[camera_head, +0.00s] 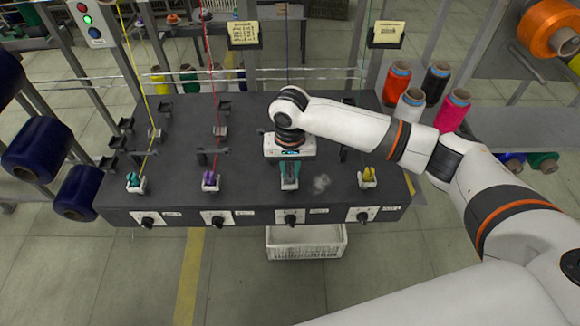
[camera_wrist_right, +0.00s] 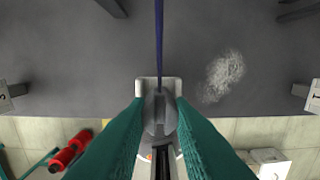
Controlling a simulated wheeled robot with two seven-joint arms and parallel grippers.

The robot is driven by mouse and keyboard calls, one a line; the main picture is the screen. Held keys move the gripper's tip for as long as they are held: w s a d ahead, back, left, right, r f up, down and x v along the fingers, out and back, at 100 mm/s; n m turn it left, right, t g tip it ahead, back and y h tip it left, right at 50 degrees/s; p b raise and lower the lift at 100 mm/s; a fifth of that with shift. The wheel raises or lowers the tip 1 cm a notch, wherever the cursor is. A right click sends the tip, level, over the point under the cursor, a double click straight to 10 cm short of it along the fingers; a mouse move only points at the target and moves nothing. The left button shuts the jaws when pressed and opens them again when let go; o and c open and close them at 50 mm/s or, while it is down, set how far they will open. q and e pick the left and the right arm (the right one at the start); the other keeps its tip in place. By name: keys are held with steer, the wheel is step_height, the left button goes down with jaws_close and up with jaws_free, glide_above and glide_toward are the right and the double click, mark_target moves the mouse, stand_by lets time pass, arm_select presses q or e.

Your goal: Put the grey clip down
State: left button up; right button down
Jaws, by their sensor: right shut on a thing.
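My right gripper (camera_head: 289,180) reaches down over the front of the dark winding bench (camera_head: 240,150), at the third of the winding stations. In the right wrist view its two teal fingers (camera_wrist_right: 160,118) close on a small grey piece, which I take to be the grey clip (camera_wrist_right: 160,112). A pale bracket (camera_wrist_right: 143,88) surrounds the clip's far end, and a dark blue thread (camera_wrist_right: 159,40) runs up from there. The fingers hide part of the clip; whether it touches the bench is unclear. My left gripper is not in view.
Stations with green (camera_head: 134,180), purple (camera_head: 209,180) and yellow (camera_head: 366,177) pieces line the bench front. A pale smudge (camera_wrist_right: 224,75) marks the bench beside the gripper. Thread cones (camera_head: 453,110) stand at the back right. A white crate (camera_head: 305,243) sits below.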

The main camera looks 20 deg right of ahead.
mark_target(289, 170)
steer(key=shift+f, duration=0.25)
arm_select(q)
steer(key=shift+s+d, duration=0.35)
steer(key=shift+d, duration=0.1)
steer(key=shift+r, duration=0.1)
arm_select(e)
steer(key=shift+f, duration=0.1)
steer(key=c, duration=1.3)
jaws_free()
arm_select(q)
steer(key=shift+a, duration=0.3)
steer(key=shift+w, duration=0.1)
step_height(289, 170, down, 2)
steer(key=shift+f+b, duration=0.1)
steer(key=shift+b, duration=0.95)
arm_select(e)
step_height(289, 170, up, 12)
steer(key=shift+r, duration=0.15)
